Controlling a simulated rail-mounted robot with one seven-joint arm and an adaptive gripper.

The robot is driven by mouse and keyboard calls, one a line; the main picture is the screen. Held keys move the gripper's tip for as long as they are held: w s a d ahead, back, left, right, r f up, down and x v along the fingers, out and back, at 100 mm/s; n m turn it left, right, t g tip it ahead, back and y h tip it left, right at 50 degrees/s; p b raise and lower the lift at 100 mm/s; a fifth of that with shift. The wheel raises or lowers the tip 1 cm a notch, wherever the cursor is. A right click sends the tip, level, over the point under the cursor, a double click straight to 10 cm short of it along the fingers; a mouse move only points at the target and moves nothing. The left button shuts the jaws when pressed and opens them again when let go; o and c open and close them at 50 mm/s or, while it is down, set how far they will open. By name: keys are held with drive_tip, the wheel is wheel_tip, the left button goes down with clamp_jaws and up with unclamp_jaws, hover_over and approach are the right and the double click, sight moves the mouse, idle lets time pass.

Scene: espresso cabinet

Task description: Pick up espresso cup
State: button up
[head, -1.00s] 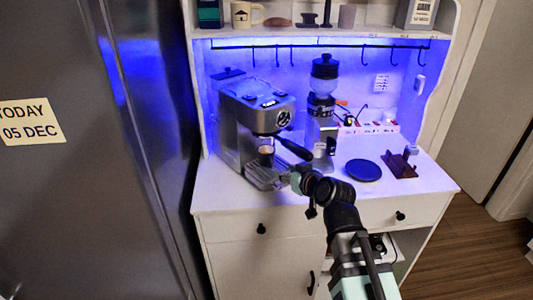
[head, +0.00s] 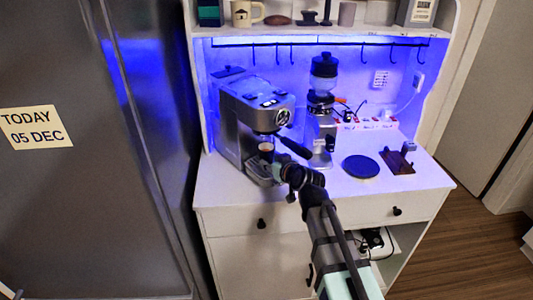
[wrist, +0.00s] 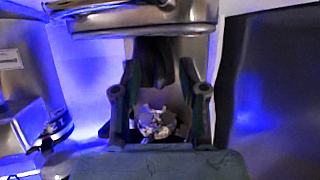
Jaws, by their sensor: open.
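The espresso cup (head: 266,147) is small and stands on the drip tray of the espresso machine (head: 243,115), under the portafilter. In the wrist view the cup (wrist: 157,122) shows between my two fingers, with a pale, patchy top, and its lower part is hidden by my gripper's body. My gripper (head: 277,170) is at the front of the drip tray, just below and right of the cup in the head view. In the wrist view my gripper (wrist: 159,92) is open, its fingers spread on either side of the cup. I cannot tell whether they touch it.
The portafilter handle (head: 294,147) juts out above and right of my gripper. The grinder (head: 321,115) stands right of the machine. A dark blue round mat (head: 360,167) and a brown stand (head: 398,163) lie further right. The fridge (head: 90,130) is at the left.

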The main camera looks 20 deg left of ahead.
clamp_jaws()
drive_tip(key=shift+r, duration=0.2)
idle(0.3)
drive_tip(key=shift+r+b, duration=0.35)
drive_tip(key=shift+r, duration=0.1)
drive_tip(key=shift+s+d+r, duration=0.1)
drive_tip(key=shift+s+d, duration=0.1)
drive_tip(key=shift+s, duration=0.05)
drive_tip(key=s+d+b, duration=0.8)
drive_tip(key=shift+d+f+b, duration=0.2)
drive_tip(key=shift+d+b, duration=0.1)
drive_tip(key=shift+s+d+b, duration=0.1)
drive_tip(key=shift+s+b, duration=0.05)
drive_tip(key=shift+b, duration=0.3)
